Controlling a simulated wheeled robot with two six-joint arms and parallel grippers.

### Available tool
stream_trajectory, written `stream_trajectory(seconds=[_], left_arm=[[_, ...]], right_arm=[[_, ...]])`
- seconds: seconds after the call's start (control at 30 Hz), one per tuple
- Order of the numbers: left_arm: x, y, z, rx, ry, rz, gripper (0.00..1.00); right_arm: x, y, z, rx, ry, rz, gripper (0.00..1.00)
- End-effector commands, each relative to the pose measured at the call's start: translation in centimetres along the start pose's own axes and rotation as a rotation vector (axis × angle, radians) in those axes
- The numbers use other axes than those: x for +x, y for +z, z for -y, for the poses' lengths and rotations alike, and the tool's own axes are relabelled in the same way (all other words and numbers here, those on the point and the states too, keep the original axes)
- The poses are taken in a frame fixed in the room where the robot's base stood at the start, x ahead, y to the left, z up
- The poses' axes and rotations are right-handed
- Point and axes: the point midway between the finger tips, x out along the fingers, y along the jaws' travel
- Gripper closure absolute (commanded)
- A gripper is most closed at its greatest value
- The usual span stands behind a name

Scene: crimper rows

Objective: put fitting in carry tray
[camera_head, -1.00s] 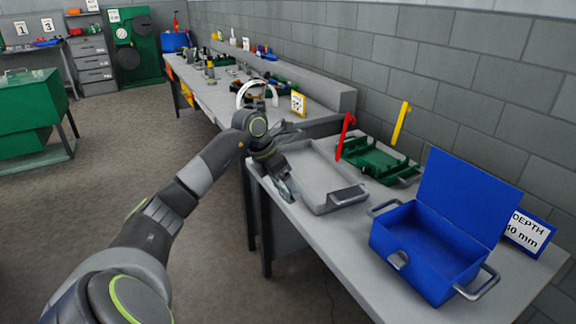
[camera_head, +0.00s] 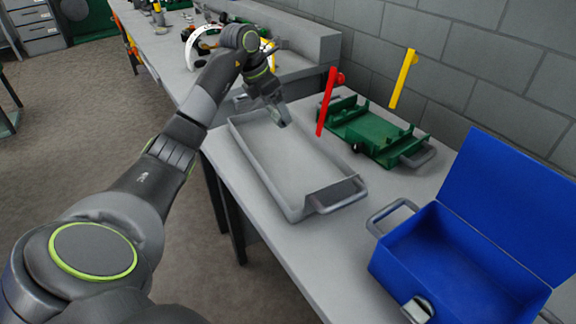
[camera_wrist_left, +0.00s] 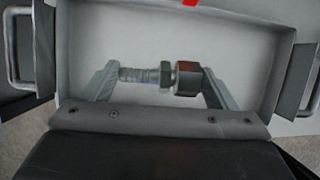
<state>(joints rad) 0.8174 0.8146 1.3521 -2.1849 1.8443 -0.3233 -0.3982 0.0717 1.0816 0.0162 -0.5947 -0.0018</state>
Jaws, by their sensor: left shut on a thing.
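The fitting (camera_wrist_left: 160,75) is a metal piece with a threaded end, a hex collar and a dark brown end. It lies lengthwise between the fingers of my left gripper (camera_wrist_left: 160,80) in the left wrist view, gripped at its two ends. In the head view my left gripper (camera_head: 279,116) hangs over the far part of the grey carry tray (camera_head: 290,165), tilted down. The tray floor (camera_wrist_left: 235,40) shows behind the fitting; I cannot tell how high it is above it. The fitting itself is too small to make out in the head view. My right gripper is not in view.
A green tray (camera_head: 372,135) with a red upright bar (camera_head: 326,103) and a yellow upright bar (camera_head: 403,78) nearby stands right of the grey tray. An open blue box (camera_head: 455,265) stands at the near right. Clear bench lies between them.

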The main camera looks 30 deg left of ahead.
Motion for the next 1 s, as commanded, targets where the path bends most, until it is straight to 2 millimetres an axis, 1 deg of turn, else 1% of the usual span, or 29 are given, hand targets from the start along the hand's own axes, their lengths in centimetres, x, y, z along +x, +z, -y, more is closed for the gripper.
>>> stream_trajectory(seconds=[0.03, 0.1, 0.2, 0.27, 0.4, 0.5, 0.67, 0.9, 1.0], left_arm=[[0.7, 0.5, 0.3, 0.016, 0.001, 0.003, 0.47], [0.8, 1.0, 0.5, 0.031, 0.002, -0.001, 0.47], [1.3, 1.1, 0.7, 0.042, 0.003, -0.006, 0.47], [2.1, 0.8, 0.7, 0.043, 0.002, -0.008, 0.47], [4.5, -0.2, 0.7, 0.044, 0.002, -0.009, 0.47], [5.8, -0.8, 0.6, 0.044, 0.003, -0.007, 0.47], [6.8, -1.2, 0.6, 0.044, 0.003, -0.006, 0.47], [9.7, -2.4, 0.6, 0.043, 0.003, -0.007, 0.47], [9.9, -2.5, 0.5, 0.044, 0.005, -0.005, 0.47]], right_arm=[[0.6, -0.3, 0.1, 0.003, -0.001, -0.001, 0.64], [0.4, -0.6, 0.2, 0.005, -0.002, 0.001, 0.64], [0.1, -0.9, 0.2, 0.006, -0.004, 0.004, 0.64], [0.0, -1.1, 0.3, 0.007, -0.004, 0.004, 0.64], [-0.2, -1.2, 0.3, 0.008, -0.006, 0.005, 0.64], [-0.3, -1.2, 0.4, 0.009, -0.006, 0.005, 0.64], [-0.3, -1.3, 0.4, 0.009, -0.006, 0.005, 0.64], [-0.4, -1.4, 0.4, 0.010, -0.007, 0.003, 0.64], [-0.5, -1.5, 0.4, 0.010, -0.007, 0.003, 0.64]])
